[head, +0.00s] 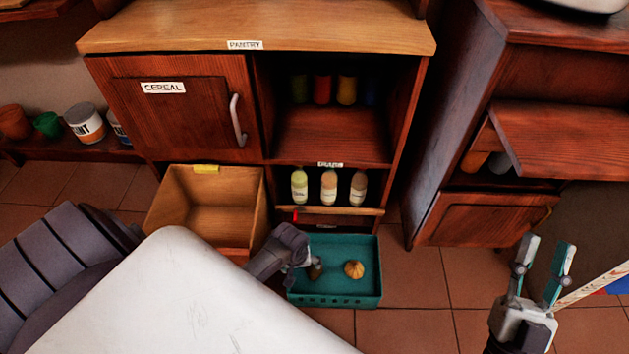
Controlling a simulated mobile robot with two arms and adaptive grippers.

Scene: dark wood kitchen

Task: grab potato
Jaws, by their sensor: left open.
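A teal crate (333,299) stands on the floor in front of the pantry cabinet. A small brown lump that looks like the potato (316,271) lies in its left part, partly hidden by my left gripper. A round golden-tan onion-like item (354,269) lies in the middle of the crate, apart from the gripper. My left gripper (307,259) is open over the crate's left side, right at the brown lump; whether it touches it I cannot tell. My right gripper (542,262) is open and empty at the lower right, pointing up, away from the crate.
An empty wooden bin (172,205) stands left of the crate. The pantry cabinet (200,66) behind holds several jars and three bottles (329,187) on open shelves. A dark wood cabinet (565,65) stands at the right. Tiled floor (415,275) is clear right of the crate.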

